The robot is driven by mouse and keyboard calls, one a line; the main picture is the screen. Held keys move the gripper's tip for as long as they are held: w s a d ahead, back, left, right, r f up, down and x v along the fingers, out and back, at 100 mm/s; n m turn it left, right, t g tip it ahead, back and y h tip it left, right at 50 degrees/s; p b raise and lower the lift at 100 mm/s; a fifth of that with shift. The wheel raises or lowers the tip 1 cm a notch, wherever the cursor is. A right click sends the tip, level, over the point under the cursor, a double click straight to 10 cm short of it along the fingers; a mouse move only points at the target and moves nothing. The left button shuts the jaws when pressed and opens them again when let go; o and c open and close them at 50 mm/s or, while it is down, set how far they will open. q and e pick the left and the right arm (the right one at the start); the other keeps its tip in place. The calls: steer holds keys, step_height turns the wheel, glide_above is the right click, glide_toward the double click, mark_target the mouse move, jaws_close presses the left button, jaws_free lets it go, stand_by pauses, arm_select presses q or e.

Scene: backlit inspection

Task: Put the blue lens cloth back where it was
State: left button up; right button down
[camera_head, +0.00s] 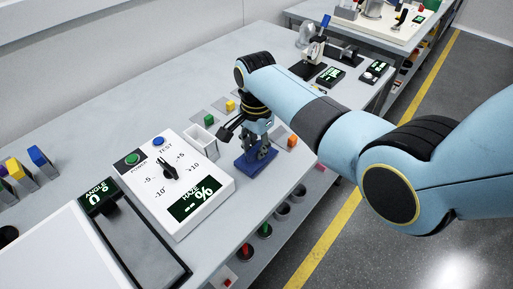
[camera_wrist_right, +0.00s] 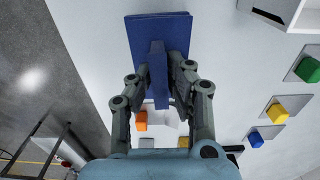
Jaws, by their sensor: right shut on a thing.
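The blue lens cloth (camera_head: 244,166) is a flat dark blue rectangle with a raised middle part. In the head view it is at or just above the bench top near the front edge, right of the white tester box. My right gripper (camera_head: 262,153) points down and is shut on it. In the right wrist view the fingers (camera_wrist_right: 158,78) pinch the raised part of the cloth (camera_wrist_right: 129,38). I cannot tell whether the cloth touches the bench. My left gripper is in neither view.
An orange block (camera_head: 292,141) sits right of the cloth. Green (camera_head: 209,120) and yellow (camera_head: 230,105) blocks on grey squares lie behind; a blue block (camera_wrist_right: 256,139) shows in the wrist view. A white open box (camera_head: 201,143) and the tester (camera_head: 177,185) stand left.

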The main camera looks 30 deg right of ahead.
mark_target(257, 147)
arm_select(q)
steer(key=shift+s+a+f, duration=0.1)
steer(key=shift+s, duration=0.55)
arm_select(e)
steer(key=shift+f, duration=0.25)
steer(key=c, duration=1.3)
jaws_free()
steer(key=shift+f, duration=0.1)
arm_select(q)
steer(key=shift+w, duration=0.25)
arm_select(e)
steer(key=shift+o, duration=0.2)
steer(key=shift+r, duration=0.25)
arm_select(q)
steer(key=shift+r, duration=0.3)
arm_select(e)
step_height(257, 147, up, 12)
steer(key=shift+f, duration=0.15)
